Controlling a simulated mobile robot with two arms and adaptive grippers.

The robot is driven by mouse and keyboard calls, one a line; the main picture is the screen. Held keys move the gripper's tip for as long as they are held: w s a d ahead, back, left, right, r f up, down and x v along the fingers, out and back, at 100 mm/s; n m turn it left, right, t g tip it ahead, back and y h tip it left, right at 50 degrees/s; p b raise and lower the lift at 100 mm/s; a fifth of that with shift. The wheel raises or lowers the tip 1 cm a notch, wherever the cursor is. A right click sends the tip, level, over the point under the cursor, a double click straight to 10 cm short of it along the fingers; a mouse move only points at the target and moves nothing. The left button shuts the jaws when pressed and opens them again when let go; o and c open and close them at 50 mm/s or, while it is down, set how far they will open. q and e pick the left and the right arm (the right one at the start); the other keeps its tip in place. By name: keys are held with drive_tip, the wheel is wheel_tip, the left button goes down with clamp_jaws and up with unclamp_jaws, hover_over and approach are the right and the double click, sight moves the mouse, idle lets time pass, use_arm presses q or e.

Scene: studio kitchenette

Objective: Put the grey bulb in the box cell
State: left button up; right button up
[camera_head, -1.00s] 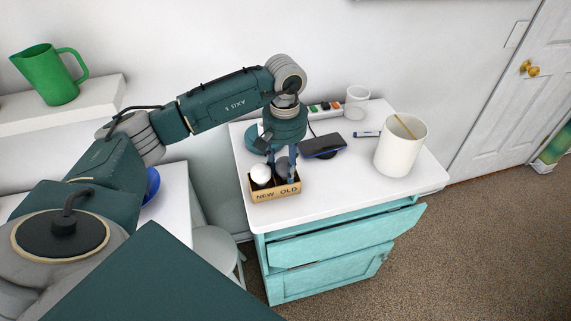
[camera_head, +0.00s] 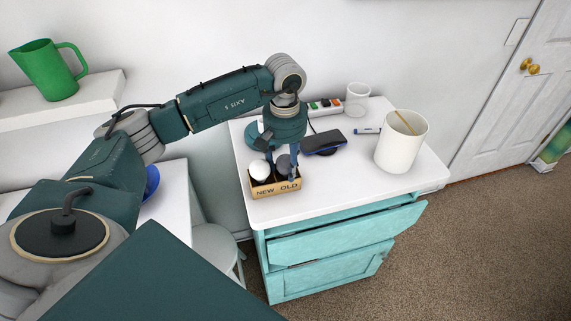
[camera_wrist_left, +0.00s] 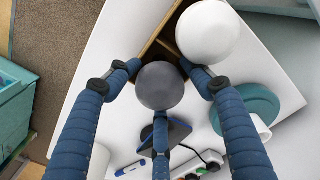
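The small tan box (camera_head: 276,191) marked "NEW" and "OLD" stands on the white cabinet top. A white bulb (camera_head: 259,170) sits in its NEW cell and also shows in the left wrist view (camera_wrist_left: 207,32). The grey bulb (camera_wrist_left: 160,86) is at the OLD side, partly hidden by fingers in the head view (camera_head: 284,163). My left gripper (camera_head: 282,170) points down over that side. In the left wrist view its fingers (camera_wrist_left: 160,72) close around the grey bulb, with tips at its sides. The bulb's base and the cell floor are hidden. My right gripper is not in view.
A dark phone-like device (camera_head: 323,143), a blue marker (camera_head: 367,131), a large white mug-like container (camera_head: 399,150) and a small white cup (camera_head: 357,94) stand behind and right. A power strip (camera_head: 325,107) lies at the wall. The cabinet top's front right is clear; a drawer (camera_head: 345,235) stands open below.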

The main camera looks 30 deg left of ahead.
use_arm(q)
drive_tip(key=shift+s+f, duration=0.3)
drive_tip(key=shift+f, duration=0.2)
drive_tip(key=shift+r+p, duration=0.6)
drive_tip(key=shift+p, duration=0.1)
drive_tip(key=shift+w+r, duration=0.2)
drive_tip(key=shift+r, duration=0.1)
wheel_tip(320, 180, up, 10)
drive_tip(key=b, duration=0.3)
drive_tip(key=shift+w+r+b, duration=0.1)
drive_tip(key=shift+r+b, duration=0.15)
drive_tip(key=shift+b, duration=0.05)
drive_tip(key=shift+a+r, duration=0.1)
drive_tip(key=shift+r, duration=0.55)
